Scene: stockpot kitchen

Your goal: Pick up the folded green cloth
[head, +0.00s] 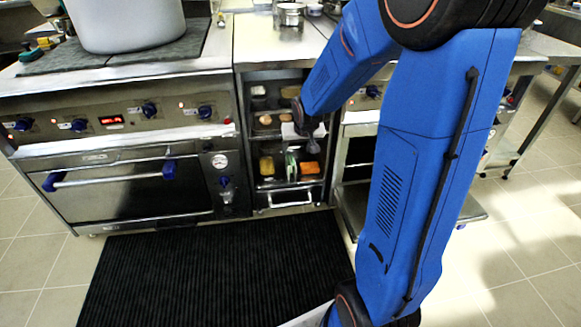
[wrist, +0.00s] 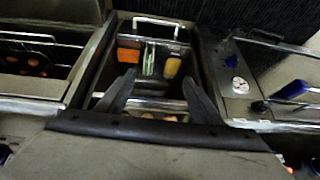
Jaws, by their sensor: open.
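The folded green cloth (wrist: 149,60) shows in the wrist view as a narrow green and white upright shape low in the open cabinet (head: 284,197). It also shows in the head view (head: 291,166), between a yellow item (head: 267,165) and an orange item (head: 309,169). My gripper (wrist: 158,77) is open, with its two dark fingers apart and nothing seen between them. In the wrist view the cloth lies beyond the fingertips, roughly in line with the gap. In the head view my gripper (head: 306,120) is at the cabinet front, above the cloth, partly hidden by my arm.
An upper shelf holds several small round items (head: 265,119). A stove with an oven (head: 120,185) and blue knobs stands left of the cabinet, with a large pot (head: 128,25) on top. A metal handle (head: 290,203) is below the cabinet. A black mat (head: 215,270) covers the floor in front.

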